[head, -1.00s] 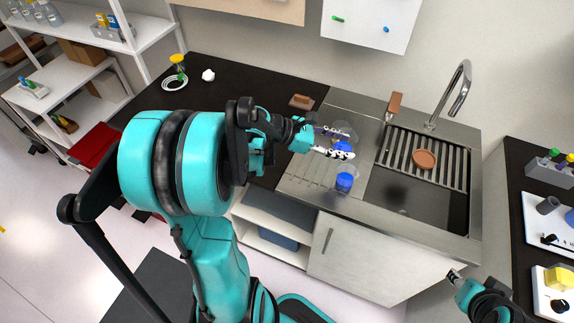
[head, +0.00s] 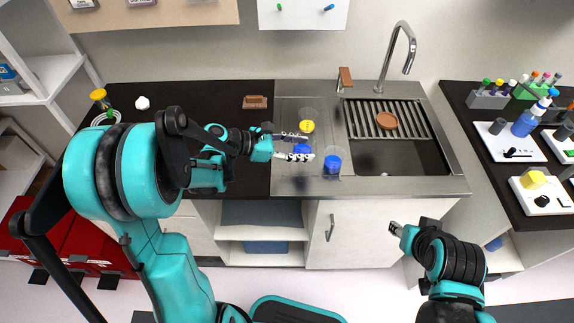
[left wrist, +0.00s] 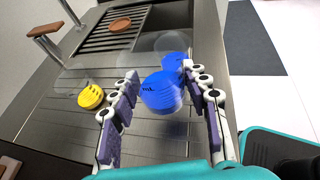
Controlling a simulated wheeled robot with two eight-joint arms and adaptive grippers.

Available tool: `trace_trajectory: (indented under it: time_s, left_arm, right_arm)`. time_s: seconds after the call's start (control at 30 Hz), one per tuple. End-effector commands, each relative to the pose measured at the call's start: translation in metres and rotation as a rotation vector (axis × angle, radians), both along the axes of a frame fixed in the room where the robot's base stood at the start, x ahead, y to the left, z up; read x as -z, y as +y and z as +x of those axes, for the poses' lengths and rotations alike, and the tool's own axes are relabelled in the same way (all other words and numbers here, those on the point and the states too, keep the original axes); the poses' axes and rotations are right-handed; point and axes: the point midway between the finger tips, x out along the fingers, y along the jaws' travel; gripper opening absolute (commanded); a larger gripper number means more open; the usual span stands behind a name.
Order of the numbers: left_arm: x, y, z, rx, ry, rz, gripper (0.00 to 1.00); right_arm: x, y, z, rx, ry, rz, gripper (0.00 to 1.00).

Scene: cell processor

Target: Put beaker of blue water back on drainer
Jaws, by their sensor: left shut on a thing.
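My left gripper (head: 303,146) is shut on a clear beaker of blue water (head: 301,149), over the grooved steel drainer (head: 290,184) left of the sink. In the left wrist view the held beaker (left wrist: 160,92) sits between the two fingers. I cannot tell whether its base touches the drainer. A second beaker of blue water (head: 332,164) stands on the drainer to its right. A beaker of yellow liquid (head: 307,127) stands behind the held one. My right gripper (head: 395,227) is low in front of the cabinet, away from the beakers; its finger gap is unclear.
The sink (head: 400,158) with a slatted rack (head: 365,120) and a brown disc (head: 387,120) lies to the right, under a curved tap (head: 409,58). A brown block (head: 255,102) lies on the dark counter at left. A side counter at far right holds racks and instruments.

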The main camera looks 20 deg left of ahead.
Motion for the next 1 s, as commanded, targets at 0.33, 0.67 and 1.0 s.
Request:
trace_trajectory:
  time_s: [0.33, 0.67, 1.0]
  left_arm:
    - [0.025, 0.034, -0.009, 0.0, -0.001, 0.0, 0.0]
    - [0.062, 0.033, -0.009, 0.001, -0.001, -0.001, 0.0]
    - [0.064, 0.033, -0.009, 0.001, -0.001, -0.001, 0.51]
  right_arm:
    - [0.015, 0.0, 0.0, 0.0, 0.0, 0.0, 0.4]
    - [0.034, 0.0, 0.0, 0.0, 0.0, 0.0, 0.4]
    - [0.037, 0.0, 0.0, 0.0, 0.0, 0.0, 0.4]
